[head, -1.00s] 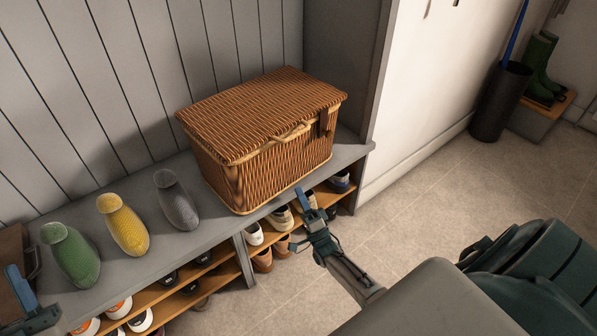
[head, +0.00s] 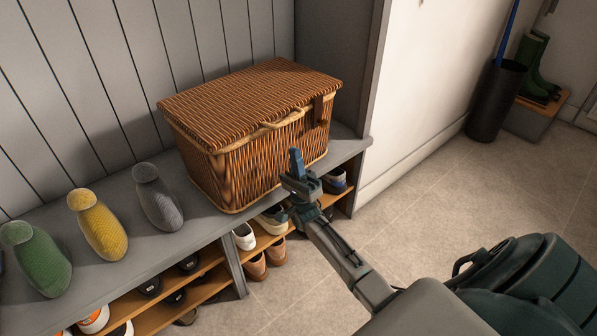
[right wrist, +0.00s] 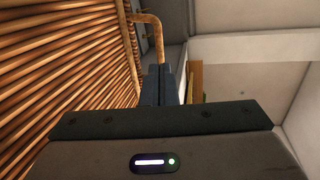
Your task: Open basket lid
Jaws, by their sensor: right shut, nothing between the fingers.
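The wicker basket (head: 250,165) stands on the grey bench, its woven lid (head: 240,95) down flat. A light loop handle (head: 284,117) sticks out from the front edge of the lid. A dark strap (head: 318,109) hangs at the lid's front right. My right gripper (head: 296,160) is shut and empty, pointing up in front of the basket and below the handle. In the right wrist view, its blue fingers (right wrist: 162,85) are beside the wicker wall (right wrist: 70,75), with the loop handle (right wrist: 155,35) just beyond the tips. Contact cannot be told. My left gripper is out of view.
Shoes (head: 256,262) fill the shelves below. A side panel (head: 375,70) rises right of the basket. The floor (head: 440,190) in front is mostly clear.

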